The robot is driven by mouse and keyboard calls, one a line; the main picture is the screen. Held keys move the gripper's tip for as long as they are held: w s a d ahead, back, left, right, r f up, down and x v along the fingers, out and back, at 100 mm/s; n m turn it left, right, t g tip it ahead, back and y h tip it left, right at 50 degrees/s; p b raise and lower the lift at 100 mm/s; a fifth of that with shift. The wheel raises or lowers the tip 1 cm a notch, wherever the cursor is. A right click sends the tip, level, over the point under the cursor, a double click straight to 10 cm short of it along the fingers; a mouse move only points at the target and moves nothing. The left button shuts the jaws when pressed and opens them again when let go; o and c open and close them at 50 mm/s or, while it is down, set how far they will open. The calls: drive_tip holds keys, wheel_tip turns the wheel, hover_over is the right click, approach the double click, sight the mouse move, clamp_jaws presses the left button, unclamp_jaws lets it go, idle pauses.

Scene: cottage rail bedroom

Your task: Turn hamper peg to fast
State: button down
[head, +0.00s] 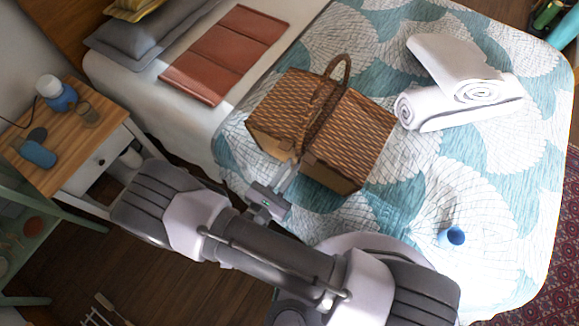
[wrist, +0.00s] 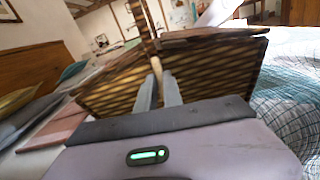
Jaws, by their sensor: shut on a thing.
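The wicker hamper (head: 350,130) stands on the bed, with its arched handle (head: 341,70) upright over the middle. In the wrist view its woven front wall (wrist: 110,92) and lid edge (wrist: 210,38) fill the centre. A small pale wooden peg (wrist: 156,66) shows at the front, just under the lid edge. My gripper (head: 290,172) reaches the hamper's near side. In the wrist view my gripper (wrist: 159,92) has its two fingers close together on the peg's lower end. The fingers hide part of the peg, and I cannot tell its exact angle.
Rolled white towels (head: 460,85) lie right of the hamper and a blue cup (head: 451,236) stands nearer on the quilt. A reddish folded panel (head: 225,55) lies to the left. A wooden nightstand (head: 75,150) stands beside the bed. The quilt around the cup is mostly bare.

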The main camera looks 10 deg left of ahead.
drive_tip(key=shift+n, duration=0.6)
drive_tip(key=c, duration=1.5)
unclamp_jaws()
drive_tip(key=shift+s, duration=0.1)
drive_tip(key=p+v, duration=0.2)
drive_tip(key=v, duration=1.5)
drive_tip(key=shift+s, duration=0.15)
